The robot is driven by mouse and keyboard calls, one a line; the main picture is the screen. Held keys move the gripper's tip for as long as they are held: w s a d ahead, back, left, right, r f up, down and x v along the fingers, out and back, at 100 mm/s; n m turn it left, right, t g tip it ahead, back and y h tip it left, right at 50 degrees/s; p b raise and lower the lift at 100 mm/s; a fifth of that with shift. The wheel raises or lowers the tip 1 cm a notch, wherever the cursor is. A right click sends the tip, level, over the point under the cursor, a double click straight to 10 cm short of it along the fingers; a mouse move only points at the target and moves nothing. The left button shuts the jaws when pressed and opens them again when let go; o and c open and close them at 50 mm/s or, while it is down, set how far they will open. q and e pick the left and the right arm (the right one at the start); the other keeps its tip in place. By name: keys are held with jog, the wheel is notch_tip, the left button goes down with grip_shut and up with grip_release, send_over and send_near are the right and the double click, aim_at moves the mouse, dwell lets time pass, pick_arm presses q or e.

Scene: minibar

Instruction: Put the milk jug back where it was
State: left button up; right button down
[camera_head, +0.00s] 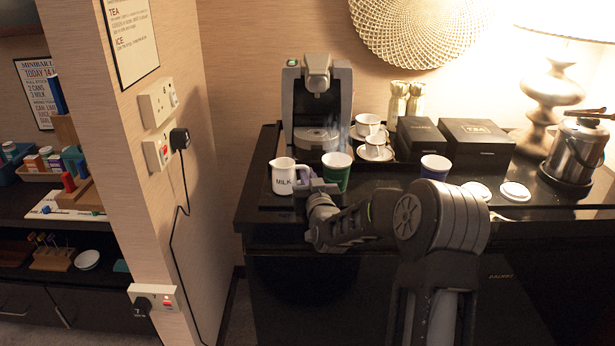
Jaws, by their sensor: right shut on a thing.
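The white milk jug (283,178), marked MILK, is at the left end of the black tray in front of the coffee machine. It is upright; I cannot tell whether its base touches the tray. My right gripper (304,182) is at the jug's right side, shut on it, with the fingers partly hidden by the wrist. My left gripper is not in view.
A green cup (337,170) stands close to the right of the jug. The coffee machine (317,103) is behind. White cups on saucers (375,153), dark boxes (463,143) and a blue cup (435,167) are further right. A wall panel (150,180) bounds the left.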

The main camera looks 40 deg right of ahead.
jog(key=c, duration=1.6)
grip_release()
jog(key=shift+o, duration=0.2)
jog(key=shift+r+p, duration=0.25)
jog(key=shift+p, duration=0.2)
jog(key=b+v, duration=0.2)
jog(key=v, duration=0.8)
jog(key=shift+s+a, duration=0.15)
jog(key=shift+s, duration=0.15)
jog(key=shift+s+a, duration=0.3)
jog(key=shift+s, duration=0.3)
